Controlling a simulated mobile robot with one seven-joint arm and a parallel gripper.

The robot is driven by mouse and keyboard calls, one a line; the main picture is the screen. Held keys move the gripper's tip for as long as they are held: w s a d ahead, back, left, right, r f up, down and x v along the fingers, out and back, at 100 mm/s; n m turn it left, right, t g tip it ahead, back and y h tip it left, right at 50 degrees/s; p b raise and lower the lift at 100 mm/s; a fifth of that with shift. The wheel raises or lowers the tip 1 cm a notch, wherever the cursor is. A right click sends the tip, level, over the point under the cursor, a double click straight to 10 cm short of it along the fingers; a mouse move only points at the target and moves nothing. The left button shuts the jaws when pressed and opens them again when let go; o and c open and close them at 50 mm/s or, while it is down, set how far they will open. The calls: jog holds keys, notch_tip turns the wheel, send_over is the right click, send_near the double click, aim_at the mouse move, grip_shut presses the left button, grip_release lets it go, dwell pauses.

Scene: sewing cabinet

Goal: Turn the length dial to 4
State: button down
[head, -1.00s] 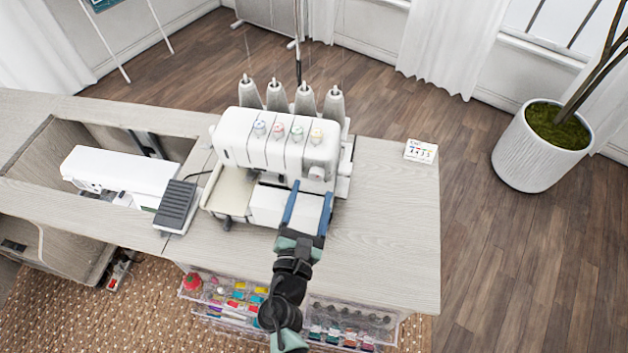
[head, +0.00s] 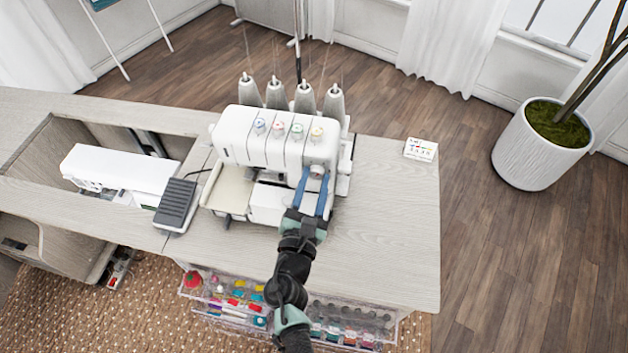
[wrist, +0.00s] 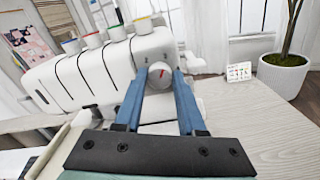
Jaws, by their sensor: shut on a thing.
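The white serger (head: 275,150) stands on the wooden cabinet top. Its length dial (wrist: 160,75) is a round light knob with a red pointer line, low on the right of the machine's front. In the wrist view the dial lies between the two blue fingertips of my gripper (wrist: 157,78), and the pointer slants up and to the right. My gripper, which also shows in the head view (head: 314,172), is shut on the dial, one finger on each side. Small marks beside the dial are too small to read. The fingers partly hide the dial in the head view.
A small card with coloured marks (head: 420,149) stands at the cabinet's right edge. A dark foot pedal (head: 176,203) and a white sewing machine (head: 120,175) are to the left. Clear drawers (head: 225,295) sit below the front edge.

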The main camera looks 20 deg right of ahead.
jog(key=shift+f+b, duration=0.15)
jog(key=shift+b, duration=0.25)
jog(key=shift+f+m+b, duration=0.1)
jog(key=shift+m+b, duration=0.85)
jog(key=shift+m, duration=0.15)
jog(key=m+b, duration=0.2)
jog(key=shift+m, duration=0.4)
jog(key=m+b, duration=0.3)
jog(key=shift+m, duration=0.3)
jog(key=shift+m+b, duration=1.5)
jog(key=shift+m, duration=0.1)
jog(key=c, duration=0.5)
grip_release()
